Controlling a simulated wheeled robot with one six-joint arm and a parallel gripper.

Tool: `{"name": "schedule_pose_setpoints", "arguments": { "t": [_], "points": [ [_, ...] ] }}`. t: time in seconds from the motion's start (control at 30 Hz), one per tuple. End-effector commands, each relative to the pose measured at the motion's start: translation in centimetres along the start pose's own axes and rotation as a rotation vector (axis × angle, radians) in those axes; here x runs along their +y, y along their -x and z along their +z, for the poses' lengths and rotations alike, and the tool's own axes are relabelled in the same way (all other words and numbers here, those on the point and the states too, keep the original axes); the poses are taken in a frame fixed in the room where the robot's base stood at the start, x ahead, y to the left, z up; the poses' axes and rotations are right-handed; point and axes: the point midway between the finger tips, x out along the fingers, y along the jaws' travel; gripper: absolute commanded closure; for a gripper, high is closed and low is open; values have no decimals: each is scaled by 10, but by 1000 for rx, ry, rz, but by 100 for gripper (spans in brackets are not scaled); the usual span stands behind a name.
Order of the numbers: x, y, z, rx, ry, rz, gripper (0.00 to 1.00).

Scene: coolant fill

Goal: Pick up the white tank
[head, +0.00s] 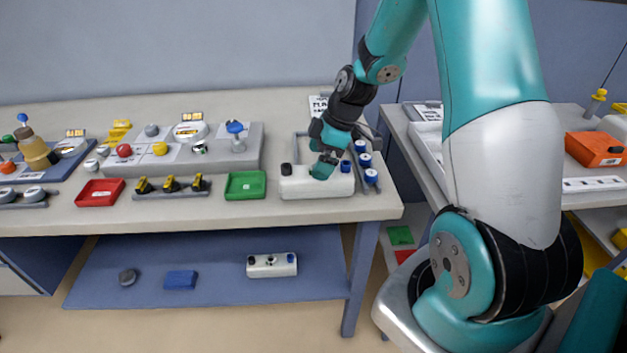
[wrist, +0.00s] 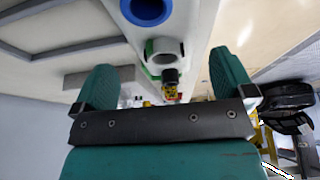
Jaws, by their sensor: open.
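The white tank (head: 300,186) is a long low block at the table's front right, with a black cap (head: 286,169) at its left end and a blue part at its right. My gripper (head: 324,168) is at the tank, right of its middle, pointing down. In the wrist view, the tank (wrist: 196,28) runs between the open fingers (wrist: 162,60). A blue ring, a white opening and the black cap show along its top. I cannot tell whether either finger touches it. A similar white tank (head: 262,270) lies on the lower shelf.
Blue-capped items (head: 364,160) stand close to the right of the tank. A green tray (head: 245,184), yellow-black clips (head: 171,184) and a red tray (head: 100,192) lie to the left. A grey panel (head: 190,160) stands behind them. The table's front edge is near.

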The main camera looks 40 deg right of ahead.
Motion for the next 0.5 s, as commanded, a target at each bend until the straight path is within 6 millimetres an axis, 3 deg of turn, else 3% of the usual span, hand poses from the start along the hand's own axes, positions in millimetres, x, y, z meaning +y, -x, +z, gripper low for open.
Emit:
{"name": "schedule_pose_setpoints", "arguments": {
  "t": [0.3,0.5],
  "points": [
    [-4,-42,10,-1,-2,-5,0],
    [-4,-50,11,-1,-3,0,0]
  ]
}}
